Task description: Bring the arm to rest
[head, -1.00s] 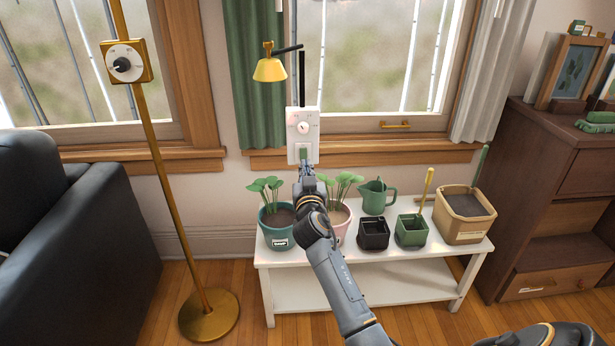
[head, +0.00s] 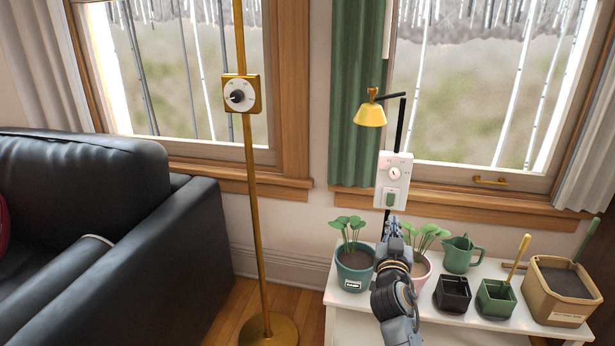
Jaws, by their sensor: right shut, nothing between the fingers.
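My right arm comes in from the bottom right of the head view. Its gripper (head: 393,228) is shut and empty. In the picture it lies just below the white control box (head: 393,181) with a dial and a green switch. Whether it touches the box cannot be told. The gripper and wrist hide part of the pink pot (head: 421,275) with a green plant. My left gripper is not in view.
A white bench (head: 345,307) carries a teal pot (head: 354,270), a green jug (head: 459,254), a black pot (head: 453,293), a green pot (head: 495,299) and a tan planter (head: 558,290). A brass lamp stand (head: 251,190) and a black sofa (head: 190,250) stand left.

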